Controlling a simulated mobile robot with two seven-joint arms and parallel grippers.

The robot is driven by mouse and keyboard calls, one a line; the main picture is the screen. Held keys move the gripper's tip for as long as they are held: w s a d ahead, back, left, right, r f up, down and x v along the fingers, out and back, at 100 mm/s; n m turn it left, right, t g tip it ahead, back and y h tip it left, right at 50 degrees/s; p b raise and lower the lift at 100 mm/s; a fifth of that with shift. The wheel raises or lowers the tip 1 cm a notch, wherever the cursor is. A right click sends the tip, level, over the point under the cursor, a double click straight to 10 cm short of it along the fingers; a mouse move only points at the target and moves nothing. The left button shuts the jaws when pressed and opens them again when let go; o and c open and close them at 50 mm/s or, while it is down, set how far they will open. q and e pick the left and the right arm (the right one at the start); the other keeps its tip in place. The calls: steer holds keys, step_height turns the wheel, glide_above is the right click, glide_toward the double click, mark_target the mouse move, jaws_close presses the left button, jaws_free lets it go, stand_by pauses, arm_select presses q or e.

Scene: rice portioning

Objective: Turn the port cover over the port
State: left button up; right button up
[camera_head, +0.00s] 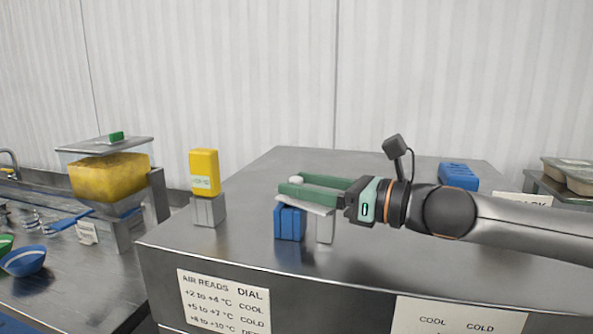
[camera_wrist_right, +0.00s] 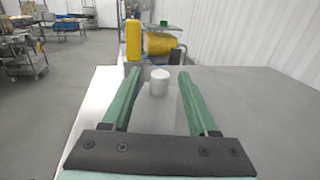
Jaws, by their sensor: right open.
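A flat light-grey plate (camera_head: 312,208), which looks like the port cover, lies level above a blue block (camera_head: 290,222) and a short metal post (camera_head: 325,229). A pale round knob (camera_head: 296,180) stands up from it; in the right wrist view the knob (camera_wrist_right: 159,83) is a short grey cylinder. My right gripper (camera_head: 293,184) reaches in from the right over the plate. Its green fingers are open on either side of the knob, with gaps in the right wrist view (camera_wrist_right: 159,74). I cannot make out the port itself. My left gripper is out of view.
A yellow block (camera_head: 204,172) stands on a metal stand (camera_head: 208,211) at the left of the steel counter (camera_head: 250,190). A blue box (camera_head: 458,176) lies at the back right. A hopper with yellow contents (camera_head: 108,176) stands left of the counter.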

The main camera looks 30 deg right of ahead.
steer(key=shift+p+x, duration=0.55)
steer(key=shift+x, duration=0.25)
steer(key=shift+c, duration=0.4)
jaws_close()
stand_by(0.6)
